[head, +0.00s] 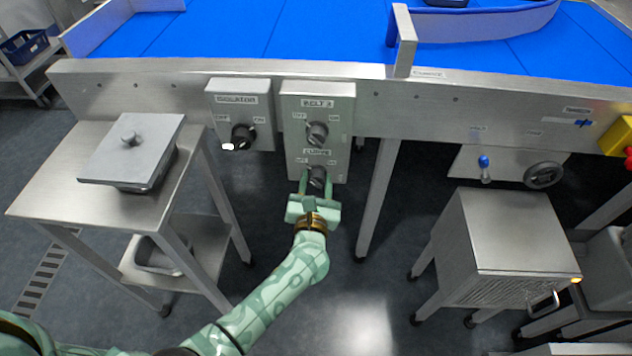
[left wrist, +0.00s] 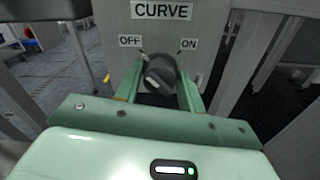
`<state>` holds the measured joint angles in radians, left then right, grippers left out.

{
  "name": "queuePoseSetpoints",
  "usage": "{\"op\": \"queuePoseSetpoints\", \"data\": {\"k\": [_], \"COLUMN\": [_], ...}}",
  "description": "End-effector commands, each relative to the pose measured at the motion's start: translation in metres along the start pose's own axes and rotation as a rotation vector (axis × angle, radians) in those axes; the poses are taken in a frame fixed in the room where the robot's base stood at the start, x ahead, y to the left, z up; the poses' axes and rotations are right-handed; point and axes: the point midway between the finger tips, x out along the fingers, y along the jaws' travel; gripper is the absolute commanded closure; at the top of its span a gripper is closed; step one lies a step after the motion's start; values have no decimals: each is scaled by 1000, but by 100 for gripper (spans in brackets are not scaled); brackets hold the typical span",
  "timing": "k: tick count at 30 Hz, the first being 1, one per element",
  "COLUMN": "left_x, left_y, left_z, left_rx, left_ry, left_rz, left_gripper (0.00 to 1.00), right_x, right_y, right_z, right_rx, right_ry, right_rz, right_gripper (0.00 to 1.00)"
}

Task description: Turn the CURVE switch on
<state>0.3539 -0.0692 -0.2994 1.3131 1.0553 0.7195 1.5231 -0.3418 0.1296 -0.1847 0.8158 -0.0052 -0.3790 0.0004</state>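The CURVE switch (head: 317,177) is a dark rotary knob low on the grey box under the conveyor. In the left wrist view the knob (left wrist: 160,74) sits below the CURVE label, between the OFF mark at left and the ON mark at right. Its pointer end leans up-left toward OFF. My left gripper (head: 316,184) is in front of it, with one green finger on each side of the knob. The fingers look spread a little wider than the knob, so the gripper (left wrist: 160,84) seems open. Contact is hard to judge. My right gripper is not in view.
Another knob (head: 317,133) is just above on the same box. An ISOLATOR box (head: 240,112) with a black knob is to its left. A steel table (head: 50,192) with a lidded container (head: 132,148) stands at left, a steel cabinet (head: 512,235) at right.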

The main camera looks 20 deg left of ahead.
Motion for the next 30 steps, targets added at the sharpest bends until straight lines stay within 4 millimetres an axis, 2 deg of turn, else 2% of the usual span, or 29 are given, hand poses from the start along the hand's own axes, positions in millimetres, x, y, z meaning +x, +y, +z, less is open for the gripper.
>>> {"op": "queuePoseSetpoints", "data": {"k": [1,3,17,30], "left_x": [0,0,-1,-1], "left_y": [0,0,0,0], "left_z": [0,0,0,1], "left_rx": [0,0,89,459], "left_ry": [0,0,1,2], "left_rz": [0,0,-1,-1], "left_gripper": [75,89,89,89], "right_x": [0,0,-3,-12], "right_y": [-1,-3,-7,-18], "right_z": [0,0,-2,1], "right_rx": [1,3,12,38], "right_ry": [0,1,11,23], "right_rz": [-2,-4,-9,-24], "right_gripper": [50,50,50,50]}}
